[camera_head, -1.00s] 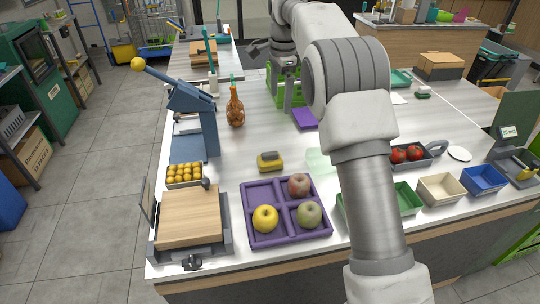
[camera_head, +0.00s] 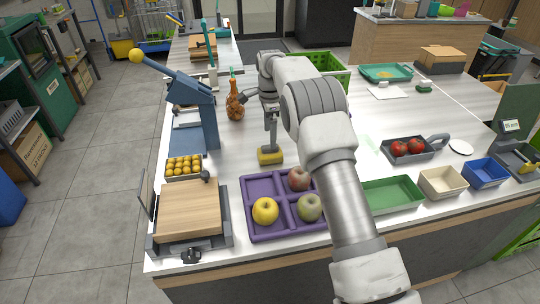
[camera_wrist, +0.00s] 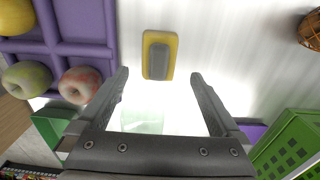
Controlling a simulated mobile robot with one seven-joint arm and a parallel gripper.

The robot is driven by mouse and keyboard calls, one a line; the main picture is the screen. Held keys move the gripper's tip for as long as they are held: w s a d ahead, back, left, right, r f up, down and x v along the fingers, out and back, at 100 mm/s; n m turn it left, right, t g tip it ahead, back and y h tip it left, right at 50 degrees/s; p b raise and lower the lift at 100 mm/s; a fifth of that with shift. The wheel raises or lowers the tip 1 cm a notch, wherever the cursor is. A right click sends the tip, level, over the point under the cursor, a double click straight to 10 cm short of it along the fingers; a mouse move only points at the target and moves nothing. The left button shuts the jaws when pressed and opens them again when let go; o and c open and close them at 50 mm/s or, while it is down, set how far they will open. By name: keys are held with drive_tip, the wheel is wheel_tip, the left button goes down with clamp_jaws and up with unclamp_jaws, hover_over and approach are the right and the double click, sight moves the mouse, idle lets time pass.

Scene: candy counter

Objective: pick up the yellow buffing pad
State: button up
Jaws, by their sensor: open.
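The yellow buffing pad (camera_head: 270,157) has a grey block on top and lies flat on the white counter, behind the purple tray. In the wrist view the pad (camera_wrist: 172,56) lies just beyond the fingertips, roughly centred between them and apart from both. My gripper (camera_wrist: 160,75) is open and empty, its two dark fingers spread wide. In the head view my gripper (camera_head: 271,140) hangs down right over the pad, and its fingers partly overlap the pad there. The exact height above the pad is hard to tell.
A purple divided tray (camera_head: 283,234) with several apples stands in front. A bottle (camera_head: 235,103) and a blue lever press (camera_head: 203,125) stand to the left. A green crate (camera_head: 333,66) is behind my arm. A translucent pale green item (camera_wrist: 143,119) lies on the counter beside the pad.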

drive_tip(key=shift+f, duration=3.05)
drive_tip(key=c, duration=1.4)
drive_tip(key=shift+r, duration=0.15)
wheel_tip(320, 180, up, 4)
drive_tip(key=shift+r, duration=0.1)
drive_tip(key=w+d+r, duration=0.1)
drive_tip(key=d+r, duration=0.2)
drive_tip(key=d, duration=0.2)
drive_tip(key=w+d+r+p, duration=0.1)
drive_tip(key=w+d+r, duration=0.1)
drive_tip(key=d, duration=0.4)
drive_tip(key=shift+d+r, duration=0.15)
drive_tip(key=shift+r, duration=0.65)
drive_tip(key=shift+w, duration=0.1)
